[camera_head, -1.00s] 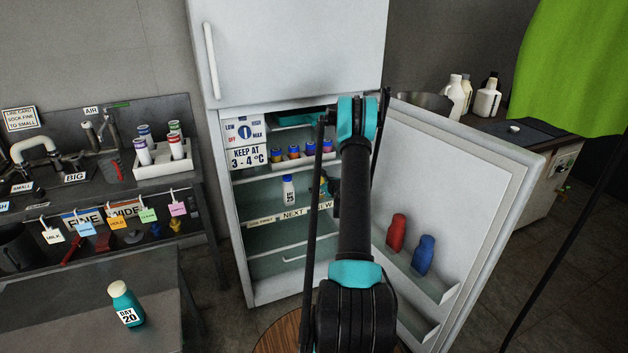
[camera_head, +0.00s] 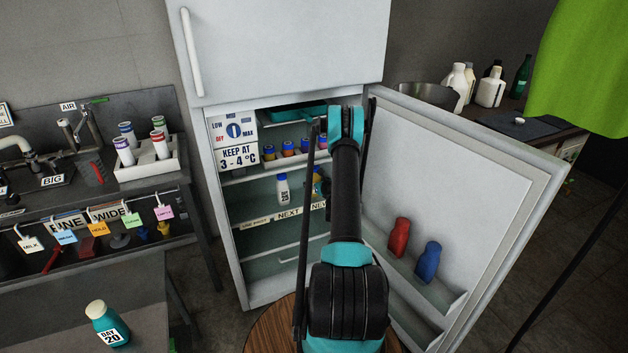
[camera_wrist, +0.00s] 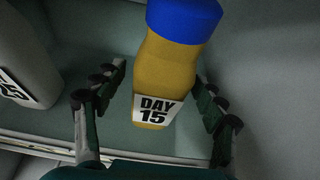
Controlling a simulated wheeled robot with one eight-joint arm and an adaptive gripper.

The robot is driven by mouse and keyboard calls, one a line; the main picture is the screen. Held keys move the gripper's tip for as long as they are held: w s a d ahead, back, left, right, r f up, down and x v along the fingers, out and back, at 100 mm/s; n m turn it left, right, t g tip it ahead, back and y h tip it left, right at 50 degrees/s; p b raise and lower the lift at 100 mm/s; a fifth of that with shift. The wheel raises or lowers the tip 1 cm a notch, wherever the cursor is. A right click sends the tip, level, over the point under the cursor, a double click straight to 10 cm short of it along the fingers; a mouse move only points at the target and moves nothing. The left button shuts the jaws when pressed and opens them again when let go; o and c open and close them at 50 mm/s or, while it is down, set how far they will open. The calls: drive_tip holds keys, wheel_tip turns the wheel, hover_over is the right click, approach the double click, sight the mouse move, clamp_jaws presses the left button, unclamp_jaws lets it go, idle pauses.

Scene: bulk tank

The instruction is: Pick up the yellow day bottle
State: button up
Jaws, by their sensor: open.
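The yellow day bottle (camera_wrist: 165,65) has a blue cap and a label reading DAY 15. In the wrist view it stands between the fingers of my gripper (camera_wrist: 161,82), which is open with one finger on each side. I cannot tell whether either finger touches it. In the head view only a sliver of the yellow bottle (camera_head: 317,183) shows beside my arm, on the middle fridge shelf. My gripper is hidden there behind my arm.
A white bottle (camera_head: 283,189) stands just left on the same shelf, also in the wrist view (camera_wrist: 22,65). The open fridge door (camera_head: 450,180) is on the right, holding a red bottle (camera_head: 399,237) and a blue bottle (camera_head: 428,261). A teal DAY 20 bottle (camera_head: 107,325) stands front left.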

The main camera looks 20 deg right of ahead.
drive_tip(key=shift+w+f, duration=0.1)
drive_tip(key=shift+w, duration=0.1)
drive_tip(key=c, duration=1.5)
